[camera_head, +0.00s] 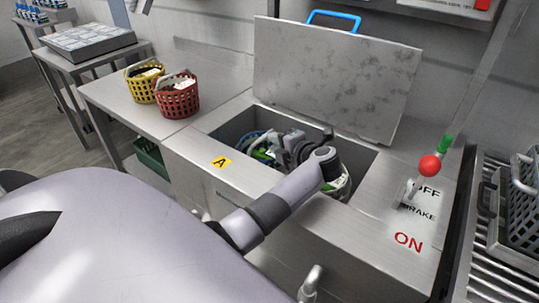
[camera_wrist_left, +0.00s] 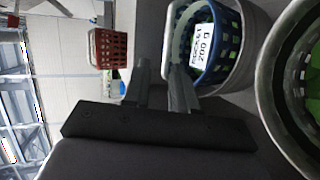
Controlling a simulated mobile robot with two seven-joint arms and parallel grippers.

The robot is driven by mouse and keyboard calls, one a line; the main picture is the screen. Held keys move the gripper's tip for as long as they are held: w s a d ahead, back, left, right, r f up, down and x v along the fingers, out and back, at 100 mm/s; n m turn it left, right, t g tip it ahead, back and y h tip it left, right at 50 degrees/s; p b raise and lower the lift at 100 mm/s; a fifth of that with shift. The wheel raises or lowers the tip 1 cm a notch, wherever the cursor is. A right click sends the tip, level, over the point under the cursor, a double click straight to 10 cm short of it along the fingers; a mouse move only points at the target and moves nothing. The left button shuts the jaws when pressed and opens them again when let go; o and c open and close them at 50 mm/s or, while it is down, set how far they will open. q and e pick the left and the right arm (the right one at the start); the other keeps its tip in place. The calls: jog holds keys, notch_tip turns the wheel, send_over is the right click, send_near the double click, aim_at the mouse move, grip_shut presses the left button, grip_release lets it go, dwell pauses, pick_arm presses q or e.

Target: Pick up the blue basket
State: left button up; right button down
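The blue basket (camera_wrist_left: 222,68) shows in the left wrist view with a white "200 g" label on its side. It is inside the open steel basin, where a bit of its blue rim (camera_head: 247,138) shows in the head view; the rest is largely hidden. My left gripper (camera_wrist_left: 158,68) is open, its two grey fingers apart with no object seen held between them. One finger overlaps the basket's near side in the picture; I cannot tell whether it touches. In the head view the left gripper (camera_head: 272,141) reaches down into the basin. My right gripper is not in view.
A red basket (camera_head: 177,98) and a yellow basket (camera_head: 144,83) stand on the left counter. The basin's raised lid (camera_head: 330,75) stands behind. A round metal-rimmed vessel (camera_wrist_left: 274,95) with green contents is close beside the blue basket. A red-knobbed lever (camera_head: 429,166) stands at right.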

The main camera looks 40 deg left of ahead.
aim_at(263, 139)
pick_arm(q)
jog(key=shift+w+a+f, duration=0.1)
jog(key=shift+w+f, duration=0.05)
jog(key=shift+f, duration=0.4)
jog(key=shift+x, duration=0.8)
jog(key=shift+w+b+x, duration=0.15)
jog(key=shift+b+x, duration=0.05)
jog(key=shift+x, duration=1.1)
jog(key=shift+w+b+x, duration=0.15)
jog(key=shift+b+x, duration=0.05)
jog(key=shift+x, duration=1.1)
jog(key=shift+f, duration=0.15)
grip_shut()
jog(key=shift+s+f, duration=0.15)
jog(key=shift+f, duration=0.05)
